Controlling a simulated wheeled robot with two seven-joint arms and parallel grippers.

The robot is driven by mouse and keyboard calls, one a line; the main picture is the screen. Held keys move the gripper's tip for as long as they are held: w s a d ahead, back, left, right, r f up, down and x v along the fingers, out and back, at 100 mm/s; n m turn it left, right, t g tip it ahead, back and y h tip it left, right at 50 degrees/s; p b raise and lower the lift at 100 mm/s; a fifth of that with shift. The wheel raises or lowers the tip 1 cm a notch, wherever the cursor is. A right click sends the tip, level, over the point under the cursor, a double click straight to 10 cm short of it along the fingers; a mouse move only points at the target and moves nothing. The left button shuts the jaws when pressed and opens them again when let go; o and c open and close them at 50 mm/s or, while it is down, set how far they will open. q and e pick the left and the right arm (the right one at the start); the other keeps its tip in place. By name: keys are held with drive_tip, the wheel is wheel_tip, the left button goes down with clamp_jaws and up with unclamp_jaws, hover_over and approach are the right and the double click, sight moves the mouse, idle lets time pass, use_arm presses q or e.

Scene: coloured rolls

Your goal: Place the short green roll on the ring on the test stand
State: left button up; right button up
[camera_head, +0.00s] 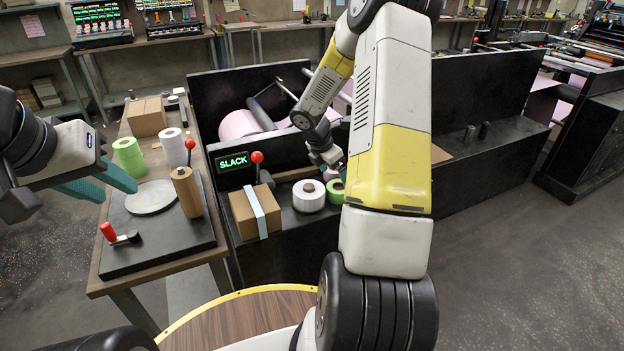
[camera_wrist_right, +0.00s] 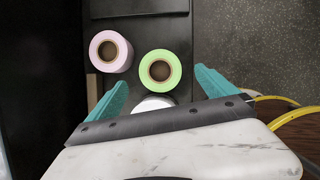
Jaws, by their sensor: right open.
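A short green roll (camera_head: 336,189) stands on the black machine ledge, partly hidden by my right arm; in the right wrist view the green roll (camera_wrist_right: 160,70) shows its brown core from above. My right gripper (camera_wrist_right: 158,90) is open above it, the roll showing between and beyond its teal fingers. In the head view my right gripper's fingers are largely hidden behind the arm. The test stand (camera_head: 125,255) is a black board on the left bench with a pale round disc (camera_head: 152,198); I cannot clearly make out a ring. My left gripper (camera_head: 105,186) hangs left of the disc, apparently open and empty.
A white roll (camera_head: 308,196) and a pink roll (camera_wrist_right: 110,51) are close to the green one.

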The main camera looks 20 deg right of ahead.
sight(338, 186)
drive_tip(key=x, duration=0.7)
drive_tip(key=shift+a+f, duration=0.1)
drive_tip(key=shift+f, duration=0.15)
drive_tip(key=c, duration=1.7)
